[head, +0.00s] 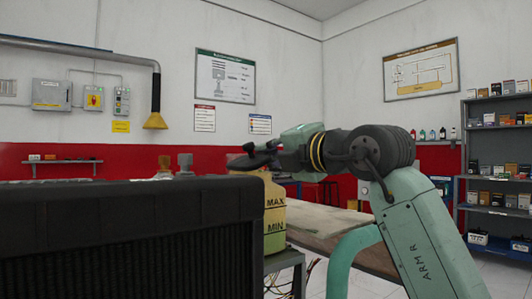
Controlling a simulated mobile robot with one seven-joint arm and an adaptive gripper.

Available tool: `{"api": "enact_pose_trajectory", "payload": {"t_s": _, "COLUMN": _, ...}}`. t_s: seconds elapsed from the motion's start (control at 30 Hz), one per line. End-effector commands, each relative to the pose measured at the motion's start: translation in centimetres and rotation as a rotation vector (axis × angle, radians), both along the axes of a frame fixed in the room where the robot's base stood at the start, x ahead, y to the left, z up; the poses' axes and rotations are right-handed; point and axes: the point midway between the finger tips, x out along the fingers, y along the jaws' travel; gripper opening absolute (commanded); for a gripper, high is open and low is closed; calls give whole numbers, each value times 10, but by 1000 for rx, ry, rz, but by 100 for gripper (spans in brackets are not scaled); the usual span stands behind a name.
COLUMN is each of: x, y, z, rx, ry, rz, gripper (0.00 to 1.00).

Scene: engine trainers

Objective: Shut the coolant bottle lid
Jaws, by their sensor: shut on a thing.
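The coolant bottle (273,208) is yellowish and translucent, with MAX and MIN marks and a greenish lower part. It stands upright behind the right end of a black radiator-like block, which hides its left side. Its dark lid (242,162) shows at the top of the neck, partly covered by my gripper. My gripper (256,153) reaches in from the right at the bottle's top and is shut on the lid. Dark lid and dark fingers blend together, so the lid's exact angle and whether it is seated are hard to tell.
The black radiator-like block (130,225) fills the lower left, close in front. A grey and a brown cap (185,162) stick up behind it. A workbench (325,222) lies behind my arm. Shelves (495,165) with boxes stand at the right. Space above the bottle is clear.

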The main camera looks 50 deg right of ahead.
Motion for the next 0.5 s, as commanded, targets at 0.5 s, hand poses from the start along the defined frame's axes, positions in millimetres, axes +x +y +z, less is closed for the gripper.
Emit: {"api": "enact_pose_trajectory", "payload": {"t_s": 0.5, "x": 0, "y": 1, "z": 3, "rx": 3, "ry": -8, "rz": 2, "gripper": 13}}
